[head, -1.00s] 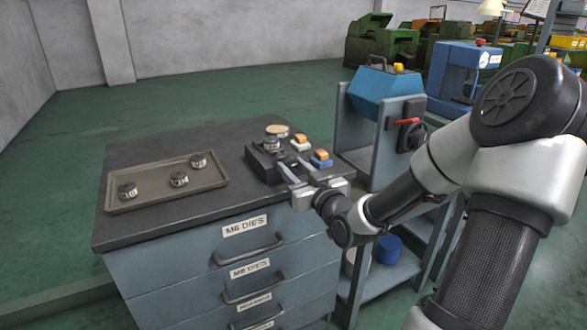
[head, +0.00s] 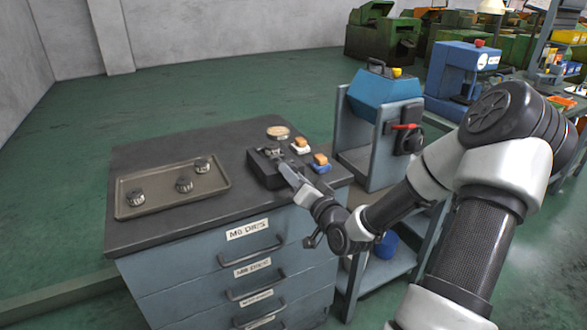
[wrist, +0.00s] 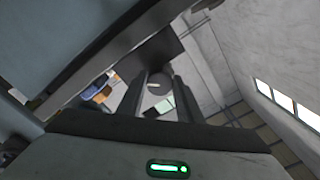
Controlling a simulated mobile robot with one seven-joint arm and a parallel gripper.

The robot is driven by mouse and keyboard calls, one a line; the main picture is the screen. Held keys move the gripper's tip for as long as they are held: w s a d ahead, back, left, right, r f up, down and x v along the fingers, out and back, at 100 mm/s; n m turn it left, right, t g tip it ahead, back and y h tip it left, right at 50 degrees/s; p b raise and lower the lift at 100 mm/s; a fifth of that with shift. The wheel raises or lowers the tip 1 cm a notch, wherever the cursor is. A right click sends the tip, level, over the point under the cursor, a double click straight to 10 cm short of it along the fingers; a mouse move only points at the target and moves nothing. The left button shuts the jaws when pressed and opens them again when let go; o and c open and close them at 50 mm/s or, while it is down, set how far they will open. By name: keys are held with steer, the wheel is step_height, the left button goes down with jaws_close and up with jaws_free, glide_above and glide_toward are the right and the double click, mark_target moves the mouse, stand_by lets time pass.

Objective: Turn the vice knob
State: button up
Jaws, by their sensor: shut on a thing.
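The vice is a dark block (head: 262,178) on the cabinet top, near its right end. Small metal parts show on its top, partly hidden by my gripper. My gripper (head: 286,172) reaches the vice's front right side and is seen nearly edge-on. In the wrist view, my two fingers (wrist: 157,98) stand either side of a round grey knob (wrist: 158,80) with a pale mark, and are shut on it. The dark vice body (wrist: 148,47) shows beyond it. The knob is hidden in the head view.
A tray (head: 150,208) with several round metal dies lies on the left of the cabinet top. A white-based button (head: 300,147), a blue-based button (head: 321,163) and a round wooden-looking disc (head: 278,132) are close by the vice. A blue machine (head: 383,100) stands to the right.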

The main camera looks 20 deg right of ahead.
steer(key=m+p, duration=0.1)
steer(key=m, duration=0.1)
steer(key=m+p, duration=0.2)
steer(key=m, duration=0.1)
steer(key=shift+r+m, duration=0.3)
steer(key=m+p, duration=0.2)
steer(key=m, duration=0.3)
steer(key=shift+w+m+p, duration=0.1)
steer(key=shift+m+p, duration=0.3)
steer(key=o, duration=1)
steer(key=shift+f, duration=0.1)
steer(key=shift+o, duration=0.2)
steer(key=s+p, duration=0.3)
steer(key=s, duration=1.4)
steer(key=shift+s+d+p, duration=0.25)
steer(key=shift+d+p, duration=0.05)
steer(key=shift+p, duration=0.05)
